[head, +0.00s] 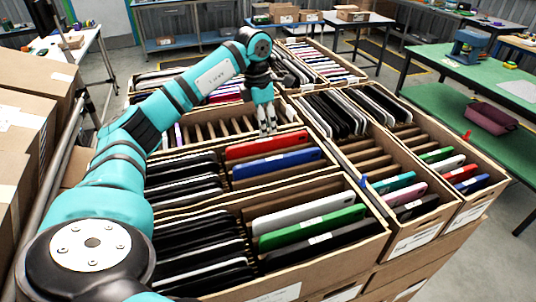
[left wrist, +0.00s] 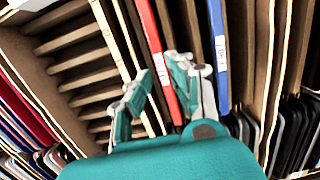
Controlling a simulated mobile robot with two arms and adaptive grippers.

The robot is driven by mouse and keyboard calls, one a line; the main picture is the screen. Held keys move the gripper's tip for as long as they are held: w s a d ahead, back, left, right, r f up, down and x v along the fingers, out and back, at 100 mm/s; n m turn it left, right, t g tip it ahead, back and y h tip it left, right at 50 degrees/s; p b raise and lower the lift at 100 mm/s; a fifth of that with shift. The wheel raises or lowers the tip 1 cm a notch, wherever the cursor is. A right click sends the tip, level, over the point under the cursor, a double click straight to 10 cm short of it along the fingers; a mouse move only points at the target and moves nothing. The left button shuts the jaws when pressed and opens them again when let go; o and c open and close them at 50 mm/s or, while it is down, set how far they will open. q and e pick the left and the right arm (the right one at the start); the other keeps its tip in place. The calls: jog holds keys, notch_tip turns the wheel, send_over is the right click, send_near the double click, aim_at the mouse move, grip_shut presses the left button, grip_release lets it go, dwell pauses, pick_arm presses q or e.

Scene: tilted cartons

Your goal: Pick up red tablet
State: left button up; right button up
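A red tablet (head: 266,144) stands on edge in a slotted carton (head: 345,190), just behind a blue tablet (head: 276,164). My left gripper (head: 267,131) points down over the carton at the red tablet's far side. In the left wrist view the red tablet (left wrist: 152,42) runs between the parted fingers of the left gripper (left wrist: 160,75), with the blue tablet (left wrist: 219,45) to the right. The fingers are open and hold nothing. Whether they touch the red tablet, I cannot tell. My right gripper is not in view.
Black tablets (head: 182,180) fill the slots left of the red one. White (head: 303,212) and green (head: 312,228) tablets stand in front. Another carton with a smaller red tablet (head: 460,174) is at right. Empty slots (head: 215,127) lie behind the red tablet.

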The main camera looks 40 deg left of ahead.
aim_at(268, 139)
pick_arm(q)
jog(key=f, duration=0.1)
jog(key=f+p, duration=0.1)
jog(key=f, duration=0.1)
jog(key=f+p, duration=0.1)
jog(key=shift+w+d+f, duration=0.1)
jog(key=shift+w+f, duration=0.15)
jog(key=shift+w, duration=0.1)
jog(key=shift+f, duration=0.25)
jog(key=shift+d, duration=0.1)
jog(key=shift+c, duration=1.9)
jog(key=shift+r, duration=0.1)
grip_shut()
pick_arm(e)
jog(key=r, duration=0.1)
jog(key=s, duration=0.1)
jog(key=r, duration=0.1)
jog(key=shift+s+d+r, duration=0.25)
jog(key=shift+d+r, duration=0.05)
